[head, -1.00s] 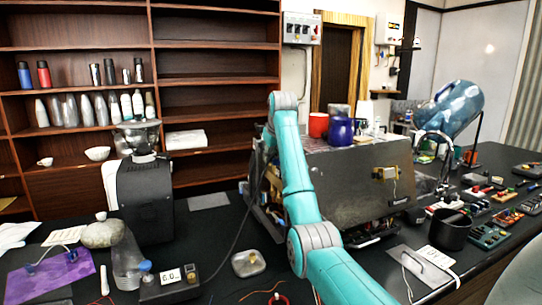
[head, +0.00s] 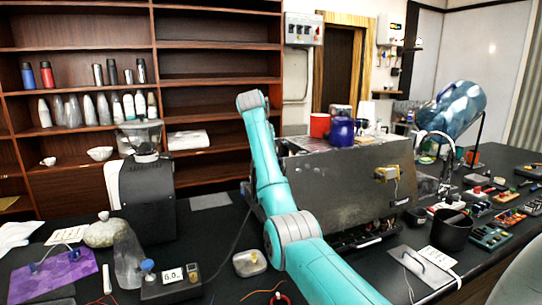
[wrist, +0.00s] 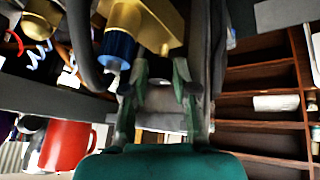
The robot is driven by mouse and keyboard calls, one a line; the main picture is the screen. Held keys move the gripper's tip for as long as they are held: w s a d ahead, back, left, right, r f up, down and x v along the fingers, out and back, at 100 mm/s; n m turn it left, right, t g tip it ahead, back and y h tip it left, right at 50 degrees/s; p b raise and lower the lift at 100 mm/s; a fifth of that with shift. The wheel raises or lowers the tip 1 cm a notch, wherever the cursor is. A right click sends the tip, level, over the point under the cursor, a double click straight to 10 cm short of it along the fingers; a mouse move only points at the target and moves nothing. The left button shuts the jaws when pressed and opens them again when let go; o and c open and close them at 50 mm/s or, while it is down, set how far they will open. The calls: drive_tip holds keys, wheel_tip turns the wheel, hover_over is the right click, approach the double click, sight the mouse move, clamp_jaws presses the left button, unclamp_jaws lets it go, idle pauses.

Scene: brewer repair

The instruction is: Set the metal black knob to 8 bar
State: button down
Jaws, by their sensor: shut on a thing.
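The brewer (head: 345,180) is a grey metal box on the black counter, its open left side behind my teal arm. In the wrist view my gripper (wrist: 160,80) is inside the brewer, its two fingers closed around a small dark knob (wrist: 159,72). The knob is mostly hidden by the fingers, so its marking and angle cannot be read. A brass valve with a blue collar (wrist: 118,48) sits just left of the fingers. In the head view the gripper is hidden. A small display box (head: 172,278) on the counter shows digits too small to read surely.
A red mug (head: 320,125) and a blue mug (head: 341,131) stand on the brewer. Another brass fitting (wrist: 40,18) and a dark hose (wrist: 82,45) are near my gripper.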

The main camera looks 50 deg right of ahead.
drive_tip(key=shift+w+d+r+m+g, duration=0.15)
drive_tip(key=shift+m+g, duration=0.25)
drive_tip(key=shift+m, duration=0.5)
